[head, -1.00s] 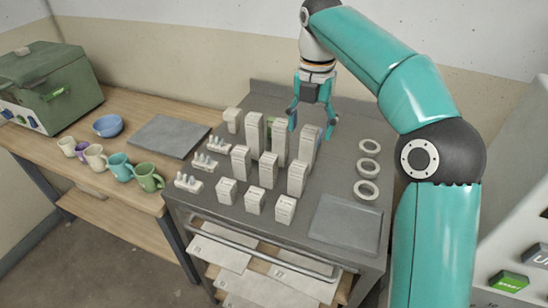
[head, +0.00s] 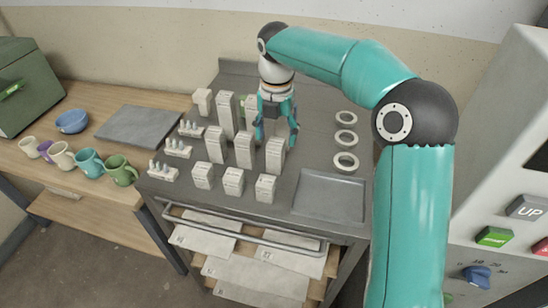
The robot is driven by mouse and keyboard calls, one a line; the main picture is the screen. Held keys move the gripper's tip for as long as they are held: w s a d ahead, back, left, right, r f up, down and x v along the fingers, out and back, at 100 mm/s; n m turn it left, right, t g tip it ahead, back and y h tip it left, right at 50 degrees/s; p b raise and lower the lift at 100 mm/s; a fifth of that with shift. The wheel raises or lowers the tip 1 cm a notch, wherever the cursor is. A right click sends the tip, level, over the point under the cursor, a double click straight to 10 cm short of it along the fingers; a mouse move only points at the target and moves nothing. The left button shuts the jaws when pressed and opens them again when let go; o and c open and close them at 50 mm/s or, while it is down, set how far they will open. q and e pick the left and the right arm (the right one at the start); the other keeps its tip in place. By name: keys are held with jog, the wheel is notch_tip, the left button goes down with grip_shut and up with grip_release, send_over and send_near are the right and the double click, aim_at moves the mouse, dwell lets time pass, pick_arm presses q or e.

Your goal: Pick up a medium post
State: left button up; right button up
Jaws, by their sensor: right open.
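The medium posts are pale blocks in the middle row on the grey metal table: a left one (head: 215,146), a centre one (head: 244,148) and a right one (head: 275,157). My right gripper (head: 276,132) is open and points down, its fingers spread left and right at the top of the right medium post. I cannot tell whether it is around this post or behind it. Tall posts (head: 225,114) stand in the back row, partly hidden by the gripper. Short posts (head: 233,182) stand in front. My left gripper is not in view.
White rings (head: 346,162) and a flat grey tray (head: 329,196) lie at the right. Small pegged stands (head: 163,172) line the left edge. A wooden bench with mugs (head: 121,171) and a blue bowl (head: 72,121) stands left. A control panel (head: 520,207) is at the right.

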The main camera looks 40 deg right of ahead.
aim_at(276, 143)
jog(key=f, duration=0.4)
jog(key=shift+s+a+f, duration=0.1)
jog(key=shift+s+a, duration=0.05)
jog(key=shift+s, duration=0.15)
jog(key=shift+w+f, duration=0.1)
jog(key=shift+f, duration=0.35)
jog(key=shift+r, duration=0.1)
grip_shut()
